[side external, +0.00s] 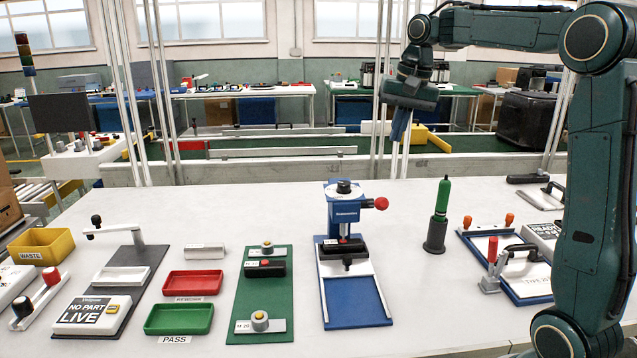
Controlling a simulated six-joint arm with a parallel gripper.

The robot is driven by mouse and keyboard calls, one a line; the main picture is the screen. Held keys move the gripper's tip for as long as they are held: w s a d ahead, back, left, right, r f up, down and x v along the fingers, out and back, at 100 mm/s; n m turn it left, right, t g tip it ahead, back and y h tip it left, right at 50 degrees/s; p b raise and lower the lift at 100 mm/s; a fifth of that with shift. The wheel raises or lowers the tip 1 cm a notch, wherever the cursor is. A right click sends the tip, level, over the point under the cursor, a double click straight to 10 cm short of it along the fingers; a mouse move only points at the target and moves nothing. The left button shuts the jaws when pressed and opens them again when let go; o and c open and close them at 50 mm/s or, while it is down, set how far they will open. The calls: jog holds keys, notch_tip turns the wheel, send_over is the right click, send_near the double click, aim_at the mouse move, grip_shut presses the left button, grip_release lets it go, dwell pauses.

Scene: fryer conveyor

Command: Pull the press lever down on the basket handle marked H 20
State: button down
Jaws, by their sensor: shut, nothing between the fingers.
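The blue press (342,210) stands at the middle of the white table. Its lever has a red knob (381,204) sticking out to the right, near the height of the press head. A black basket handle (345,249) lies on the slide under the press head, with a small white tag too small to read. Another black handle (265,268) lies on the green plate (247,297), whose front grey piece carries a label that looks like M 20 or H 20. My gripper (400,135) is shut and empty, pointing down, high above and apart from the press.
A green bottle-like tool (441,205) stands in a dark holder right of the press. Red rework (193,283) and green pass (180,318) trays and a yellow waste bin (42,246) are at left. A blue-framed fixture (520,290) with a red-handled clamp (492,255) is at right.

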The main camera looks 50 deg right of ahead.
jog(key=shift+s+a+f+x, duration=0.1)
jog(key=shift+s+a+x, duration=0.25)
jog(key=shift+x, duration=1.65)
jog(key=shift+s+a+f+x, duration=0.1)
jog(key=shift+s+a+x, duration=0.25)
jog(key=shift+x, duration=1.65)
jog(key=shift+s+a+f+x, duration=0.1)
jog(key=shift+s+a+x, duration=0.2)
jog(key=shift+x, duration=1.65)
jog(key=shift+s+a+f, duration=0.4)
jog(key=shift+a+f, duration=0.15)
jog(key=shift+f, duration=0.25)
jog(key=shift+r, duration=0.1)
